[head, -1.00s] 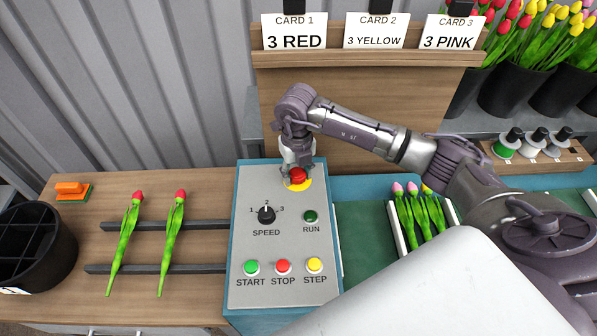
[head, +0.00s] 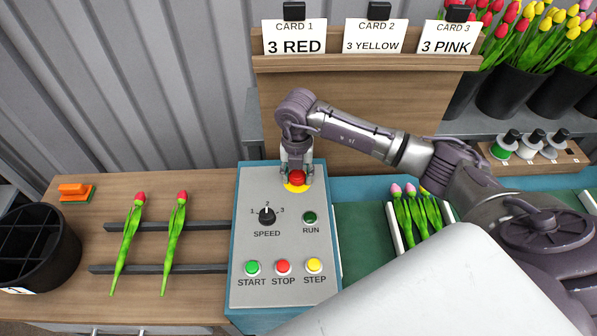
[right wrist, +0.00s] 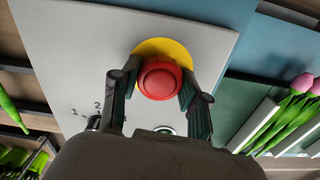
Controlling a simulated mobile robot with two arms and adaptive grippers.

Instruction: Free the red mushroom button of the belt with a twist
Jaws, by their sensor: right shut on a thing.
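The red mushroom button (head: 297,178) sits on a yellow disc at the top of the grey control panel (head: 250,200). My left gripper is not in view.
The panel also carries a speed knob (head: 266,216), a RUN lamp (head: 310,217) and START, STOP (head: 283,267) and STEP buttons. Two red tulips (head: 175,240) lie on dark rails at left. A black bucket (head: 38,245) stands at far left. More tulips (head: 415,215) lie on the belt at right.

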